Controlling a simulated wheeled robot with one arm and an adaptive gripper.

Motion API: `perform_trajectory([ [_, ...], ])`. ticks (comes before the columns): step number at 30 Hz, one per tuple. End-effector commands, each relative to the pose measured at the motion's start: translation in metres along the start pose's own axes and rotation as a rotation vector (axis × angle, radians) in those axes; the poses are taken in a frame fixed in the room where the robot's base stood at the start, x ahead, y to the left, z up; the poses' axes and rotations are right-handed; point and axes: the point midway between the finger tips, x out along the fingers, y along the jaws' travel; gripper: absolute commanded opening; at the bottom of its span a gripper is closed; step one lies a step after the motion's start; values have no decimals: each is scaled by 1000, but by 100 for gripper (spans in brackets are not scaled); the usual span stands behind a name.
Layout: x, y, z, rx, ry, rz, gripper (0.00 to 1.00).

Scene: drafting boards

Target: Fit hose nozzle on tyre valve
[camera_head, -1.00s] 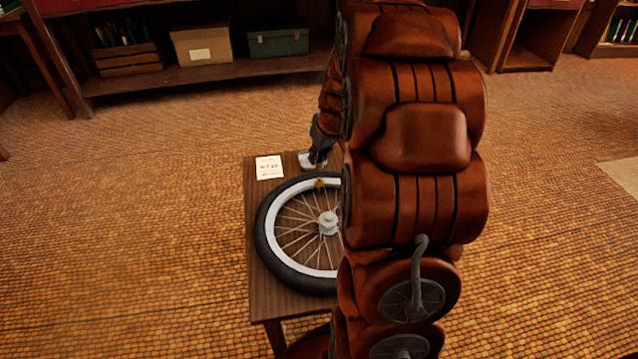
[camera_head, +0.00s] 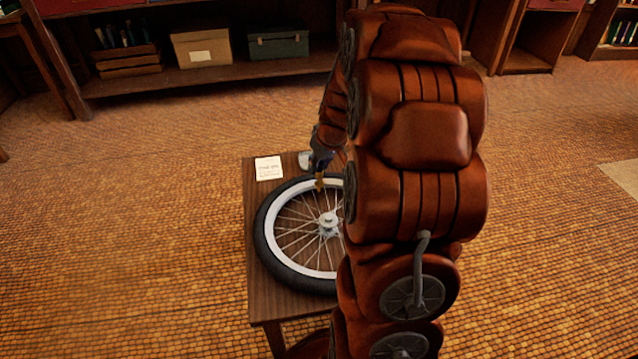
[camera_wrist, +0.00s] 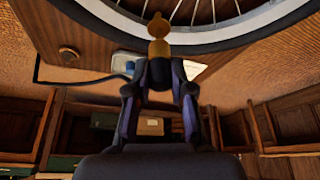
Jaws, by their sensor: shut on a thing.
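A spoked wheel (camera_head: 262,240) with a black tyre and pale rim lies flat on a small wooden table; its tyre (camera_wrist: 215,42) also crosses the top of the wrist view. My gripper (camera_head: 320,166) is above the wheel's far edge. In the wrist view my gripper (camera_wrist: 160,75) is shut on a brass-coloured hose nozzle (camera_wrist: 159,48). The nozzle (camera_head: 319,184) shows at the rim's far inner side in the head view. A black hose (camera_wrist: 90,81) runs off to the left from the gripper. I cannot make out the tyre valve apart from the nozzle, nor whether they touch.
The table (camera_head: 257,295) has a white card (camera_head: 268,168) at its far left corner. A pale metallic object (camera_head: 304,160) lies beside it, partly behind my gripper. My arm hides the table's right side. Shelves with boxes (camera_head: 202,48) stand at the back; the floor at left is clear.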

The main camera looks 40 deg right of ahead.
Motion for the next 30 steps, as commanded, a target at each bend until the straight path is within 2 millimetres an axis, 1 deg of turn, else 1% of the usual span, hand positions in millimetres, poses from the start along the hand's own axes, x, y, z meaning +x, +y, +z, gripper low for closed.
perform_trajectory([
  [30, 19, 0, 8, 1, -1, -1, 0],
])
